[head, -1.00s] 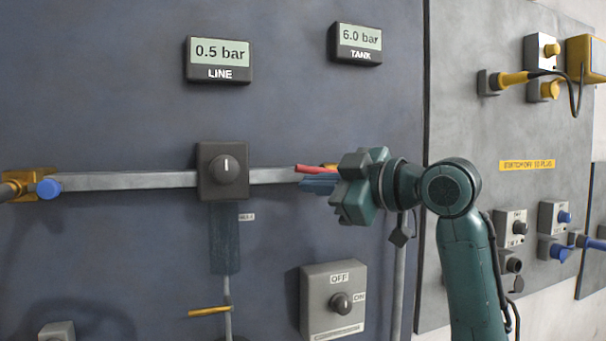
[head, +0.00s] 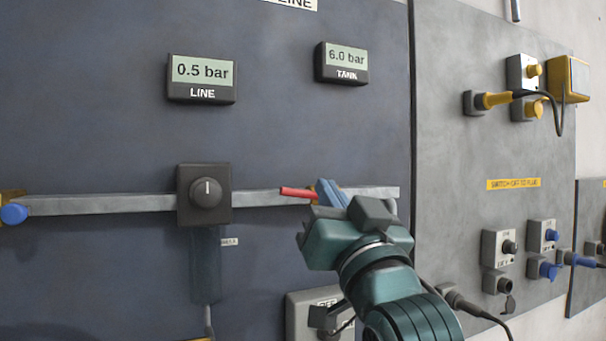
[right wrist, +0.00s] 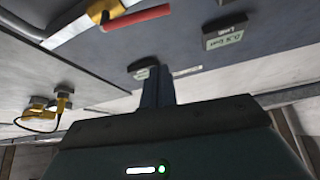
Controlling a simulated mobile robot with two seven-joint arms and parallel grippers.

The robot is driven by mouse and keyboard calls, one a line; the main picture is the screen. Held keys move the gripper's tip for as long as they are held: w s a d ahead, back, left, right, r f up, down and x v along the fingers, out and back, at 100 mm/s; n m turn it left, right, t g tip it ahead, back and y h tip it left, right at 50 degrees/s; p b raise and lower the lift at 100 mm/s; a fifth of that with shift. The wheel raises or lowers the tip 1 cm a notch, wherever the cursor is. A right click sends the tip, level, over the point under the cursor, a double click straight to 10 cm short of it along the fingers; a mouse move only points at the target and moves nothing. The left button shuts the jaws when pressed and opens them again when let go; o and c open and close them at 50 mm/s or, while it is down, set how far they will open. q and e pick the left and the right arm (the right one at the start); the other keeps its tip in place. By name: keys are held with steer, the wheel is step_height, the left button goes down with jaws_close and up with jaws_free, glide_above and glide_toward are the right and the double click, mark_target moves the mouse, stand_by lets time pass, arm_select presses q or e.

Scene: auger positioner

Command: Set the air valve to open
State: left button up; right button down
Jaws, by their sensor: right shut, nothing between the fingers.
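The air valve's red lever (head: 297,192) sticks out to the left, roughly along the grey pipe (head: 100,204), in the head view. My right gripper (head: 329,190) is just right of the lever, its blue fingers pointing up and hiding much of the valve body. In the right wrist view the red lever (right wrist: 138,18) and brass valve body (right wrist: 105,10) show at the top. The shut, empty fingers (right wrist: 158,82) are below and apart from them there. My left gripper is out of view.
A black knob unit (head: 205,194) sits on the pipe to the left. The LINE display (head: 202,78) reads 0.5 bar and the TANK display (head: 342,63) 6.0 bar. An OFF switch box (head: 302,315) is below, partly behind my arm. Cabled plugs (head: 492,100) are at right.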

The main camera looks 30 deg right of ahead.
steer(key=r+p, duration=0.1)
step_height(320, 180, up, 3)
steer(key=p, duration=0.2)
glide_above(298, 195)
steer(key=s, duration=0.3)
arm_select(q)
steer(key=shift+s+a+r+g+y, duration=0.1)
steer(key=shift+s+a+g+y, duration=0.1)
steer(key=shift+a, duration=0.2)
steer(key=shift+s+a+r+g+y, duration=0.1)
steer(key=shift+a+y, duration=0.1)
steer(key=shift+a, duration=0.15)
arm_select(e)
steer(key=f, duration=0.2)
steer(key=w+f, duration=0.1)
steer(key=shift+f, duration=0.35)
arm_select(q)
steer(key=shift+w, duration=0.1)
arm_select(e)
step_height(298, 195, down, 2)
steer(key=shift+f+n+y+b, duration=0.1)
steer(key=shift+n+y+b, duration=0.25)
steer(key=shift+n+y, duration=0.6)
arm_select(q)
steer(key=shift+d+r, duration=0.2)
arm_select(e)
steer(key=shift+a, duration=0.1)
